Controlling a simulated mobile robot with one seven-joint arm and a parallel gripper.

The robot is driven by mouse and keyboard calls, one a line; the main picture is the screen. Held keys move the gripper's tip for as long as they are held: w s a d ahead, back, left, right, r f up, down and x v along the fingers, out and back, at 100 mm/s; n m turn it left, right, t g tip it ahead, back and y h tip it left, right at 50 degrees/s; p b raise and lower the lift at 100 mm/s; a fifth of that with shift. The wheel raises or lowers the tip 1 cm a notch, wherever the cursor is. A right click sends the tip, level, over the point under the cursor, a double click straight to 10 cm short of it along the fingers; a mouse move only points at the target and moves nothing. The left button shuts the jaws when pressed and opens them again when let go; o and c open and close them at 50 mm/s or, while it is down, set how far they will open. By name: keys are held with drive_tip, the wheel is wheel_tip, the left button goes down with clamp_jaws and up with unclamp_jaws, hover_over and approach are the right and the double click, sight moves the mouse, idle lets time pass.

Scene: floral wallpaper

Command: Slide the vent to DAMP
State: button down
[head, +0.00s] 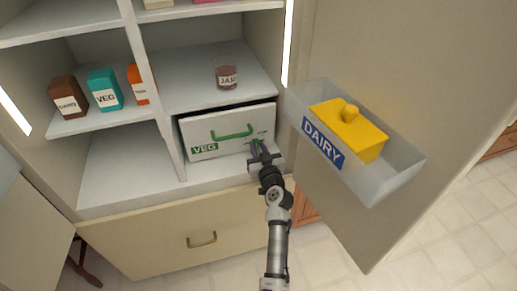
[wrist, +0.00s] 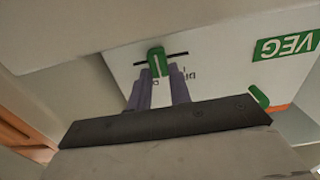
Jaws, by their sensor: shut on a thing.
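The VEG drawer (head: 226,145) is a white box with a green handle and a green VEG label, low in the cabinet. Its vent slider is a green tab (wrist: 157,62) in a thin dark slot on the drawer front. In the wrist view, which is turned over, the tab stands near the middle of the slot. My gripper (wrist: 164,74) is shut on the tab, one finger to each side. In the head view my gripper (head: 258,149) is at the right part of the drawer front and mostly hides the tab. The small lettering by the slot is partly covered and unreadable.
The open door on the right carries a clear DAIRY bin (head: 385,185) with a yellow butter dish (head: 350,130), close to my arm. A jam jar (head: 227,77) stands on the shelf above. Several cartons stand at left. A closed lower drawer (head: 180,235) is below.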

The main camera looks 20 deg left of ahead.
sight(264, 138)
drive_tip(key=d+b, duration=0.1)
drive_tip(key=w+b, duration=0.1)
drive_tip(key=shift+w+d+f+b, duration=0.1)
drive_tip(key=shift+d+f+b, duration=0.1)
drive_tip(key=shift+d+b, duration=0.15)
drive_tip(key=shift+w+d, duration=0.2)
drive_tip(key=shift+d, duration=0.15)
drive_tip(key=shift+w+d+r+b, duration=0.1)
drive_tip(key=shift+d+r+b, duration=0.1)
drive_tip(key=shift+r+b, duration=0.1)
drive_tip(key=c, duration=1.3)
unclamp_jaws()
drive_tip(key=shift+d+f, duration=0.1)
